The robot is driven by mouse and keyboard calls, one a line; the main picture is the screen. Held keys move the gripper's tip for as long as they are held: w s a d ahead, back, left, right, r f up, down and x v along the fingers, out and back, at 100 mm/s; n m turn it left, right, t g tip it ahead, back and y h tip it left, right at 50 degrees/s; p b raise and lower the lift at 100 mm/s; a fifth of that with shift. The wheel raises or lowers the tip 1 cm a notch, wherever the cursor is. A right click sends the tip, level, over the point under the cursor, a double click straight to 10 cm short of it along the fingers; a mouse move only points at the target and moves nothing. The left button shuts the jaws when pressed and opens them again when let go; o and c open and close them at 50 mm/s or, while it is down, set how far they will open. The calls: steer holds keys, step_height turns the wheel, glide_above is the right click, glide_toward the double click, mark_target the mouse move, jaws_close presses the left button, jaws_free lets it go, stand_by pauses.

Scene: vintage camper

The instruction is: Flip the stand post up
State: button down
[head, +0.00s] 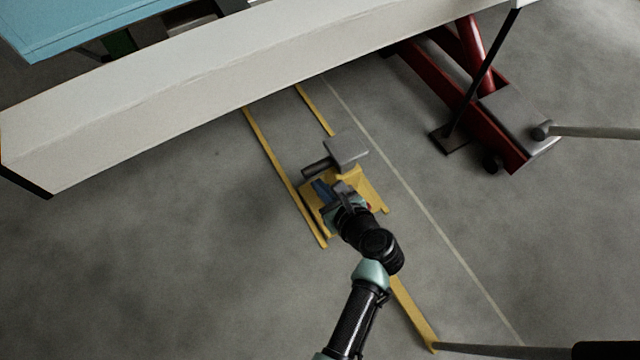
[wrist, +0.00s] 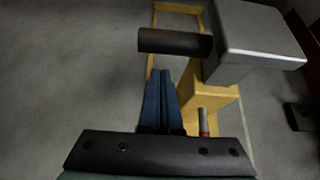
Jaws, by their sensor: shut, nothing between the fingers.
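A yellow stand (head: 375,190) is on the grey floor, with long yellow rails. A grey metal block (head: 346,150) with a dark cylindrical bar (head: 317,167) sticking out of its left side is at the stand; I take it for part of the post. In the wrist view the block (wrist: 258,42) is at upper right and the bar (wrist: 172,41) crosses just beyond my fingertips. My gripper (head: 321,187) has its blue fingers shut and empty. In the wrist view the fingertips (wrist: 166,74) appear just below the bar; contact cannot be told. My arm hides part of the stand.
A long white beam-like body (head: 250,75) crosses above the far floor. A red jack (head: 470,110) with a grey handle (head: 590,131) is at upper right. Floor to the left is clear.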

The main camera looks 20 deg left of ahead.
steer(key=shift+a+r, duration=0.2)
steer(key=shift+r, duration=0.8)
steer(key=r+p, duration=0.7)
steer(key=p, duration=0.2)
steer(key=shift+w+p, duration=0.2)
steer(key=shift+p, duration=0.1)
steer(key=shift+f, duration=0.15)
steer(key=shift+f, duration=0.35)
steer(key=p, duration=0.4)
glide_toward(321, 168)
steer(key=s, duration=0.2)
steer(key=shift+v, duration=0.8)
